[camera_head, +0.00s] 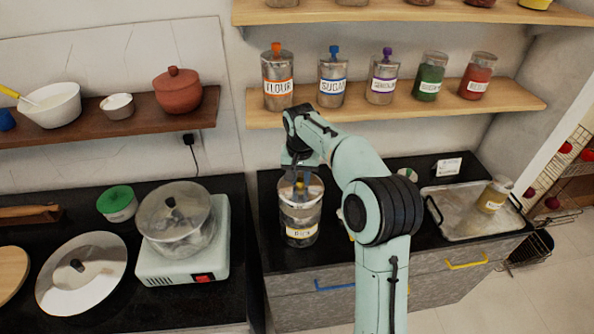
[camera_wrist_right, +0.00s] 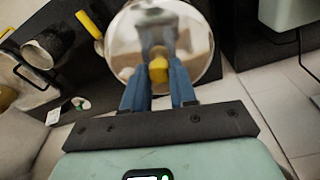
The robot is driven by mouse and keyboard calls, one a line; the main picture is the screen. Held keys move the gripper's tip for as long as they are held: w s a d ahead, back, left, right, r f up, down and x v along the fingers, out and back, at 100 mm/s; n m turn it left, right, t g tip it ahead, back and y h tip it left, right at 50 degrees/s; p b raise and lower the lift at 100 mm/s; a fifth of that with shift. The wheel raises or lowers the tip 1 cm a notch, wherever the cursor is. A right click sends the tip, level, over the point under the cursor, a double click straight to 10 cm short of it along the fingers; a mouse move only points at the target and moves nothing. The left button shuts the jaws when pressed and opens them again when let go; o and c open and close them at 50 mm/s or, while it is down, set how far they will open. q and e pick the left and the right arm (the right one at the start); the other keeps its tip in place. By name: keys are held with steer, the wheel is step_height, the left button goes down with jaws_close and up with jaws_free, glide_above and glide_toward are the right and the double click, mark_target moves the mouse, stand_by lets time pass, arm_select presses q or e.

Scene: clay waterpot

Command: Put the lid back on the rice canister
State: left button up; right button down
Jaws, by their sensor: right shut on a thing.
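The rice canister (camera_head: 299,222) is a clear jar with a white and yellow label. It stands upright on the black counter in the middle of the head view. Its round, shiny lid (camera_head: 289,191) with a yellow knob is at the canister's mouth; I cannot tell whether it is seated or just above. My right gripper (camera_head: 299,181) points down over the canister, shut on the lid's knob. In the right wrist view, the blue fingers (camera_wrist_right: 159,82) pinch the yellow knob, and the lid (camera_wrist_right: 124,45) hides the canister's mouth. My left gripper is not in view.
A pot stands on a white cooker (camera_head: 180,264) on the left. The shelf (camera_head: 400,112) above holds several labelled canisters. My right arm covers the counter just right of the canister.

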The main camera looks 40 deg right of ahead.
mark_target(300, 186)
steer(key=shift+s+f, duration=0.2)
steer(key=shift+f, duration=0.3)
step_height(300, 186, down, 3)
steer(key=shift+w+r, duration=0.1)
steer(key=shift+r, duration=0.1)
steer(key=shift+w+f+b, duration=0.1)
steer(key=shift+f+b, duration=0.2)
steer(key=shift+f, duration=0.5)
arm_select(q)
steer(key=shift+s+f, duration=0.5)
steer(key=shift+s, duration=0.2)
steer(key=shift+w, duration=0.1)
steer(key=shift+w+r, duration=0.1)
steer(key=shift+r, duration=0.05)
arm_select(e)
steer(key=shift+f, duration=0.2)
stand_by(0.8)
